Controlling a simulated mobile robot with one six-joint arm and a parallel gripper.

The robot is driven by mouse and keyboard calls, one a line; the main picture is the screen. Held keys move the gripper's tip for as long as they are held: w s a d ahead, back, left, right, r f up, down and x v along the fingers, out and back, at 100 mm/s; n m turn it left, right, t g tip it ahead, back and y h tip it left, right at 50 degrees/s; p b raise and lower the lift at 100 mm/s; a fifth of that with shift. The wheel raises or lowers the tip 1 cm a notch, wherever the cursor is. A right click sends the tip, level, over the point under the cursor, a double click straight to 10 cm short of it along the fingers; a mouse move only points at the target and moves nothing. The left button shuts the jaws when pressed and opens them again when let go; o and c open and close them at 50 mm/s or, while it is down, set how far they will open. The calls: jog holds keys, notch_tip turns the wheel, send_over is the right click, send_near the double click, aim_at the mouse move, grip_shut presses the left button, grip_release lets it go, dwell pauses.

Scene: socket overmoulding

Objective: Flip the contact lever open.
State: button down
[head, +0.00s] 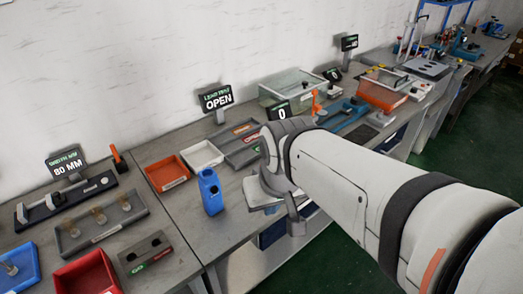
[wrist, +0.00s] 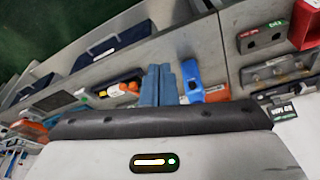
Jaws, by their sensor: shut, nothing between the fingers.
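My gripper (head: 296,224) is at the end of the white arm in the head view, over the front part of the bench right of the blue bottle (head: 211,191). Its two fingers (wrist: 158,86) stand together in the wrist view, shut and empty. I cannot tell for certain which part is the contact lever. An upright orange lever-like part (head: 316,102) stands at the back, beyond my arm, by a display reading 0 (head: 280,110). A sign reading LEAD TEST OPEN (head: 216,99) stands behind the grey tray. My arm hides part of the bench there.
An orange bin (head: 167,173), a white bin (head: 202,155) and a grey sectioned tray (head: 232,152) lie left of my arm. Farther left are a gauge with an 80 MM sign (head: 66,161) and a red bin (head: 88,274). A clear-lidded box (head: 292,86) stands at the back.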

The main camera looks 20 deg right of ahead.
jog(key=w+f+m+y+b, duration=0.4)
jog(key=f+m+b, duration=0.1)
jog(key=f+m, duration=0.25)
jog(key=w+f+m+y+b, duration=0.4)
jog(key=f+m+b, duration=0.2)
jog(key=f+m, duration=0.15)
jog(key=w+d+f+m+t+h+b, duration=0.1)
jog(key=w+d+f+m+t+b, duration=0.2)
jog(key=d+m, duration=0.5)
jog(key=w+d+f+m+t+h+b, duration=0.2)
jog(key=w+d+f+m+t, duration=0.3)
jog(key=d, duration=0.6)
notch_tip(320, 180, down, 3)
jog(key=m+t+b, duration=0.1)
jog(key=m+t, duration=0.1)
jog(key=m, duration=0.1)
jog(key=shift+w+f+m+b, duration=0.15)
jog(key=shift+w+m+b, duration=0.15)
jog(key=shift+m, duration=0.1)
jog(key=shift+d, duration=0.1)
jog(key=x, duration=0.9)
jog(key=shift+w+f+b, duration=0.15)
jog(key=shift+w+b, duration=0.15)
jog(key=shift+w, duration=0.05)
notch_tip(320, 180, up, 3)
jog(key=shift+w+r+p, duration=0.1)
jog(key=shift+r+p, duration=0.1)
jog(key=shift+p, duration=0.3)
jog(key=shift+r, duration=0.3)
